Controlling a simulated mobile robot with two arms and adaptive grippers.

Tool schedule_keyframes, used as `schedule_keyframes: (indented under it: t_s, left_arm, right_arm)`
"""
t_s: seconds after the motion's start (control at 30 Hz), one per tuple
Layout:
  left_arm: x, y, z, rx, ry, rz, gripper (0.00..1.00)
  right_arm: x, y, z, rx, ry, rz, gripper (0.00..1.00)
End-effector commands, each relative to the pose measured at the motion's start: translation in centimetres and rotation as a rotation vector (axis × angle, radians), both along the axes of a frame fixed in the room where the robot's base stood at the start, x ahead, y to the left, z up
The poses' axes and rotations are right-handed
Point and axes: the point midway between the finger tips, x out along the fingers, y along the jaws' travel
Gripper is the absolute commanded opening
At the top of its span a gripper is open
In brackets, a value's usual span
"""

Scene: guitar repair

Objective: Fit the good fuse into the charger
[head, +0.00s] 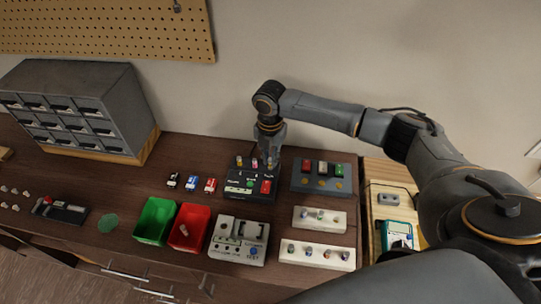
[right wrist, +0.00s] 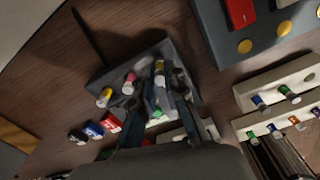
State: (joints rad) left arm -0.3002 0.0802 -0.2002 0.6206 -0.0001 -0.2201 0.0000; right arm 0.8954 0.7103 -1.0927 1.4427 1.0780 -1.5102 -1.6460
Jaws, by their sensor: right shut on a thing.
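The dark charger (head: 235,195) stands at the back middle of the bench, with a green and a red patch on its face. It also shows in the right wrist view (right wrist: 102,80). Small capped cylinders stand along its back, one yellow-topped (right wrist: 104,97) and one pinkish (right wrist: 129,82). My right gripper (head: 269,161) points down over the charger's back right part. It is shut on a small fuse (right wrist: 159,68) with a pale body and yellowish band, upright at the charger. The fingers hide its lower end, so I cannot tell whether it is seated. My left gripper is not in view.
White racks (head: 338,221) with small coloured cylinders stand at the right. A grey panel (head: 348,181) with coloured blocks lies behind them. A pale tester (head: 221,250), red bin (head: 203,213) and green bin (head: 143,215) stand in front. A drawer cabinet (head: 115,88) is at left.

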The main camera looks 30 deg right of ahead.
Motion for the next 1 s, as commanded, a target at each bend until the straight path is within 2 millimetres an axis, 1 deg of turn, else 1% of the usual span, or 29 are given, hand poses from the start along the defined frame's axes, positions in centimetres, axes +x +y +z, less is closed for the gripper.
schedule_keyframes:
  t_s: [0.3, 0.6, 0.63, 0.73, 0.93, 0.97, 1.0]
  left_arm:
    - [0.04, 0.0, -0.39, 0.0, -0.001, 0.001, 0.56]
    - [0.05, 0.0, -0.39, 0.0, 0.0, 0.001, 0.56]
    - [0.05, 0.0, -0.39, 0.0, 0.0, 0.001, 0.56]
    - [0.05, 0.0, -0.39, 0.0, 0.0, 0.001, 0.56]
    - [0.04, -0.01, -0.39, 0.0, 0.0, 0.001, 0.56]
    - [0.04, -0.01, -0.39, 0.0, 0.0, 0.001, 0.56]
    - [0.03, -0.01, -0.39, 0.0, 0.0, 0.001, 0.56]
  right_arm:
    - [0.01, 0.01, -0.83, 0.001, -0.001, 0.0, 0.0]
    - [0.01, 0.0, -0.89, 0.001, -0.001, 0.0, 0.0]
    - [0.01, 0.0, -0.89, 0.0, 0.0, 0.0, 0.18]
    - [0.0, 0.0, -0.89, 0.0, 0.0, 0.0, 0.39]
    - [0.0, 0.0, -0.88, 0.0, 0.0, 0.0, 0.39]
    - [-0.01, -0.01, -0.89, 0.0, 0.0, 0.0, 0.41]
    - [-0.01, -0.01, -0.89, 0.0, 0.0, 0.0, 0.49]
